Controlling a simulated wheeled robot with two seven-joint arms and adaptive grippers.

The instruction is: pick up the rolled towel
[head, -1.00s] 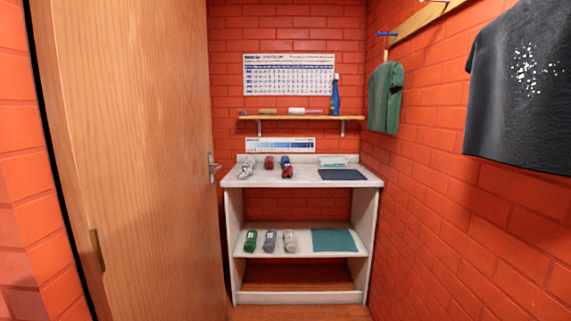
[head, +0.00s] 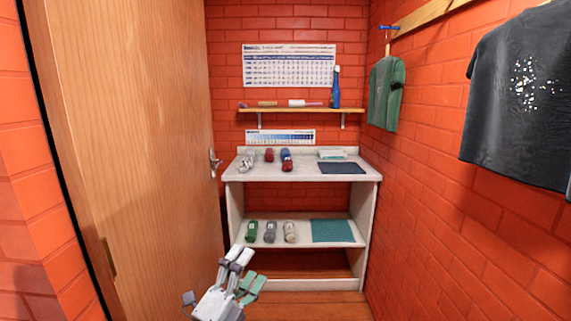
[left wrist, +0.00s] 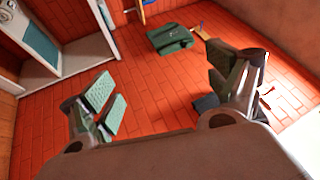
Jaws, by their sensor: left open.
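Several rolled towels lie on the white shelf unit (head: 367,210). On its lower shelf are a green roll (head: 251,231), a grey roll (head: 271,232) and a pale roll (head: 290,232), side by side. On its top are a grey-white roll (head: 248,160), a red roll (head: 269,155), and a blue roll (head: 286,154) just behind another red roll (head: 287,165). My left gripper (head: 242,270) is open and empty, low in front of the unit and apart from it. Its spread fingers show in the left wrist view (left wrist: 172,95). My right gripper is not in view.
A teal mat (head: 332,231) lies right of the lower rolls, and a dark mat (head: 342,168) lies on the top. A wooden door (head: 140,150) stands close on the left. A wall shelf (head: 300,110) with a blue bottle (head: 336,88) is above. Shirts hang on the right wall.

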